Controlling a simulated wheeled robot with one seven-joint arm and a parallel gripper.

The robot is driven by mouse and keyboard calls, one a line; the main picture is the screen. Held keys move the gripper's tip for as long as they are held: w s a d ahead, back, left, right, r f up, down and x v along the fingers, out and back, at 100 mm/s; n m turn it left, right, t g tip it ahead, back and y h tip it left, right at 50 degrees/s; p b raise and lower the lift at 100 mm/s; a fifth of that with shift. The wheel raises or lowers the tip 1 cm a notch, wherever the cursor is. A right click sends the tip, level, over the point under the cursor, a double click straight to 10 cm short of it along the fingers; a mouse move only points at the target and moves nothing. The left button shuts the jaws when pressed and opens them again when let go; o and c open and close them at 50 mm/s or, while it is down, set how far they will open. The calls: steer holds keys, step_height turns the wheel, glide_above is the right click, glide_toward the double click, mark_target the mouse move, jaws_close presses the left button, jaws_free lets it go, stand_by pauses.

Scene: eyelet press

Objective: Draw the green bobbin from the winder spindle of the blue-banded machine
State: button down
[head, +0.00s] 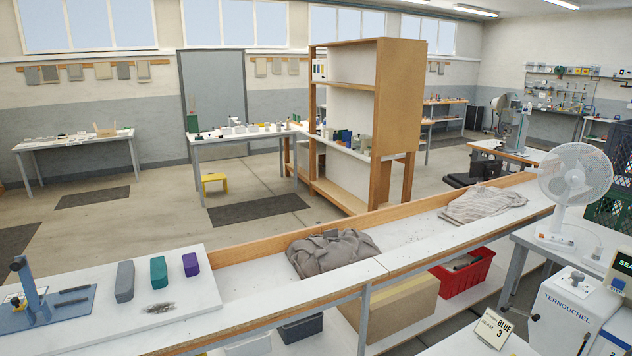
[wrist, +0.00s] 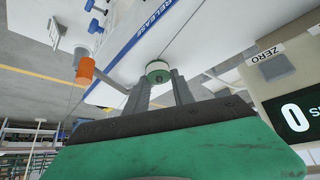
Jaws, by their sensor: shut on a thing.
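In the wrist view the green bobbin (wrist: 158,66) is between the two grey fingertips of my gripper (wrist: 160,81), which is shut on it. The bobbin is close to the white body of a machine (wrist: 205,35) with a blue band (wrist: 150,38) marked RELEASE. The spindle is hidden, and I cannot tell whether the bobbin is still on it. In the head view a white machine (head: 568,318) marked TERNOUCHEL stands at the lower right, behind a card (head: 493,328) reading BLUE 3. My gripper and the bobbin do not show in the head view.
In the wrist view an orange knob (wrist: 86,70) on a lever is left of the fingers. A panel with a ZERO button (wrist: 278,66) and display (wrist: 300,112) is at right. In the head view a fan (head: 575,180) stands behind the machine; a long bench (head: 250,300) runs leftward.

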steer(key=shift+r+p, duration=0.4)
steer(key=shift+r, duration=0.25)
stand_by(0.3)
steer(key=shift+r, duration=3)
